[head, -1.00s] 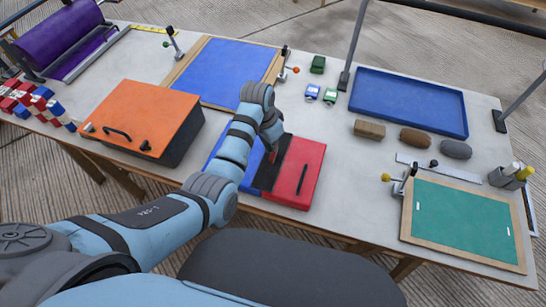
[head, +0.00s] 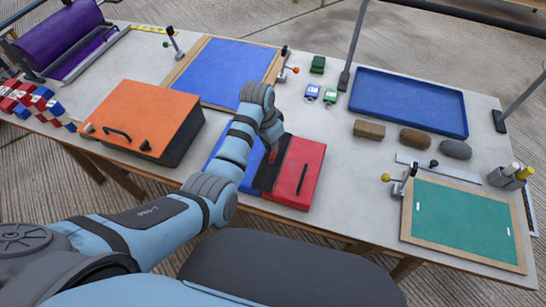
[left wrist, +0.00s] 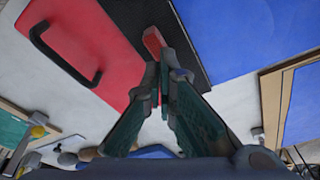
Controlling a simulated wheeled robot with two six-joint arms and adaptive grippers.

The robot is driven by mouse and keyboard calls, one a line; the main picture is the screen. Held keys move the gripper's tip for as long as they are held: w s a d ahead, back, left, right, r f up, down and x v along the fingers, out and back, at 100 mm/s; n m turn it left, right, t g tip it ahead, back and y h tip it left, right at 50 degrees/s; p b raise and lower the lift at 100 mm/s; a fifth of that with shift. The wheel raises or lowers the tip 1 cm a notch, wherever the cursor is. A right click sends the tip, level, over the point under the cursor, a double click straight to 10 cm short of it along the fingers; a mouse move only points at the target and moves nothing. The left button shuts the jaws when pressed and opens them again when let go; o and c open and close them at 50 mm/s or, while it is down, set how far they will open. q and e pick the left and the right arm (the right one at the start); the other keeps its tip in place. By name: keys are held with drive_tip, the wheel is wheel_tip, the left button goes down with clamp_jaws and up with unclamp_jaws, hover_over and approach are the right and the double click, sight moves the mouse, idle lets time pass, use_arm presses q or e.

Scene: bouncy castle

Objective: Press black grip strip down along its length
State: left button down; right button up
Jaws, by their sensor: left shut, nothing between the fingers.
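The black grip strip (head: 266,177) lies flat between a blue panel (head: 222,157) on its left and a red panel (head: 304,166) on its right. In the left wrist view the strip (left wrist: 189,55) runs past my fingertips, with the red panel (left wrist: 75,35) at left and the blue panel (left wrist: 225,30) at right. My left gripper (head: 272,150) is shut above the strip's far part; it also shows in the left wrist view (left wrist: 163,75). A small red piece (left wrist: 154,42) shows just beyond the fingertips, over the strip. Whether the fingertips touch the strip cannot be told. My right gripper is not in view.
An orange box (head: 140,118) stands left of the panels. Blue and green small blocks (head: 320,94), a blue tray (head: 408,101), brushes (head: 415,139) and a green framed screen (head: 463,222) are to the right.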

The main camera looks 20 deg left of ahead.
use_arm(q)
drive_tip(key=shift+f+b, duration=0.45)
drive_tip(key=shift+f, duration=0.45)
idle(0.3)
wheel_tip(320, 180, up, 6)
drive_tip(key=p, duration=0.8)
drive_tip(key=shift+r, duration=0.2)
drive_tip(key=shift+f, duration=0.15)
